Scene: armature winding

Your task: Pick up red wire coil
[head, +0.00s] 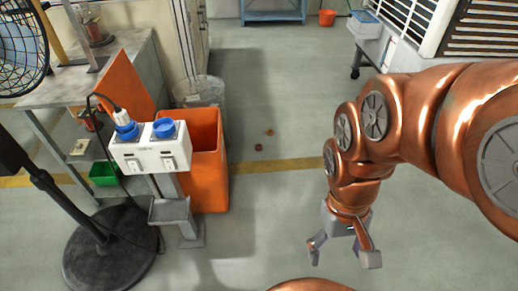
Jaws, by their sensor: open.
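My gripper (342,255) hangs at the end of my copper-coloured arm, at the lower right of the head view. Its fingers are spread and nothing is between them; bare floor shows below. I cannot make out a red wire coil with certainty. Two small reddish-brown things lie on the floor near the centre: one nearer (258,147) and one farther (270,132). They are too small to identify. Both are to the left of my gripper and farther away, well apart from it.
An orange bin (209,185) stands behind a white socket box (150,152) with blue caps on a post. A black fan base (100,265) and grey workbench (60,92) are at left. A red bucket (327,17) stands far back. The middle floor is mostly clear.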

